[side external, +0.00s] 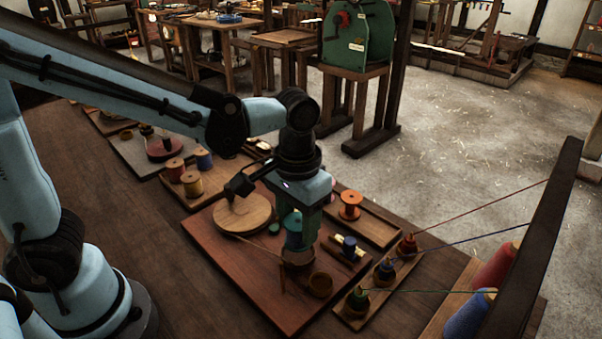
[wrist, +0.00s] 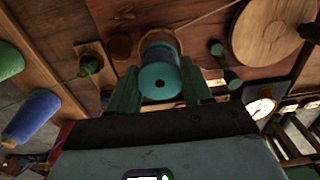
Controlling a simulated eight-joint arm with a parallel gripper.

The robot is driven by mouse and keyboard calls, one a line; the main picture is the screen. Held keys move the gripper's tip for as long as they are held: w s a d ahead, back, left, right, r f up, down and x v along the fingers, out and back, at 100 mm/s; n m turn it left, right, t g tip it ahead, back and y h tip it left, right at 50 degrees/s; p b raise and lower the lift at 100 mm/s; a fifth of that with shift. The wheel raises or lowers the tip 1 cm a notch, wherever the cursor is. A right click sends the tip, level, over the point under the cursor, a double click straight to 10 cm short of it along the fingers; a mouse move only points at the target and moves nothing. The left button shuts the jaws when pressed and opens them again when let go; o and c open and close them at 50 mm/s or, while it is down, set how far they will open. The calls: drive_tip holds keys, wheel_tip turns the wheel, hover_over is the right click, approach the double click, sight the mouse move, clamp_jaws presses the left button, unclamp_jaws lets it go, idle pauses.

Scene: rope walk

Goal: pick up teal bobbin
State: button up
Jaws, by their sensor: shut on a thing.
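The teal bobbin (wrist: 159,80) is upright between the two green fingers of my gripper (wrist: 160,70) in the wrist view, its round end with a dark centre hole facing the camera. The fingers are shut on its sides. In the side view my gripper (side external: 300,238) points down over the dark red-brown board (side external: 235,265), and the teal bobbin (side external: 292,224) shows partly behind the near finger. A wooden round part (side external: 298,256) shows just below the fingers. I cannot tell whether the bobbin is clear of what is under it.
A round wooden disc (side external: 243,213) lies left of my gripper. A small wooden cup (side external: 320,284) stands at its lower right. An orange spool (side external: 350,205) sits in a tray behind. A rack (side external: 378,290) of threaded cones stands right, with taut threads running to a dark beam (side external: 530,245).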

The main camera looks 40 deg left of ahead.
drive_tip(key=shift+r, duration=2.35)
